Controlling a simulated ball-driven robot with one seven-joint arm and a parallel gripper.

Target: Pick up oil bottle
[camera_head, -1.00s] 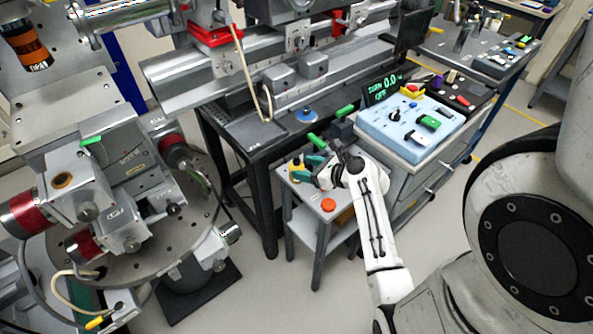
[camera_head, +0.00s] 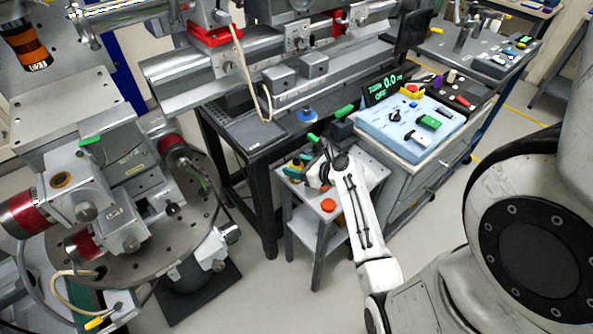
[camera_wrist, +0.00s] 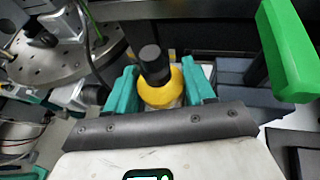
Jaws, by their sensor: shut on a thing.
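The oil bottle (camera_wrist: 160,85) has a yellow upper part and a tall black cap. In the wrist view it stands between the two teal fingers of my gripper (camera_wrist: 162,90), which is shut on it. Its lower part is hidden behind the gripper body. In the head view my gripper (camera_head: 300,163) is over the far left corner of a small grey side table (camera_head: 308,212). There the bottle is mostly hidden by the fingers, and I cannot tell whether it still touches the tabletop.
An orange round object (camera_head: 328,205) sits at the table's near edge. A green bar (camera_wrist: 288,50) is close on the right in the wrist view. A dark bench (camera_head: 257,135) stands behind, and a blue control box (camera_head: 412,120) sits on a cabinet to the right.

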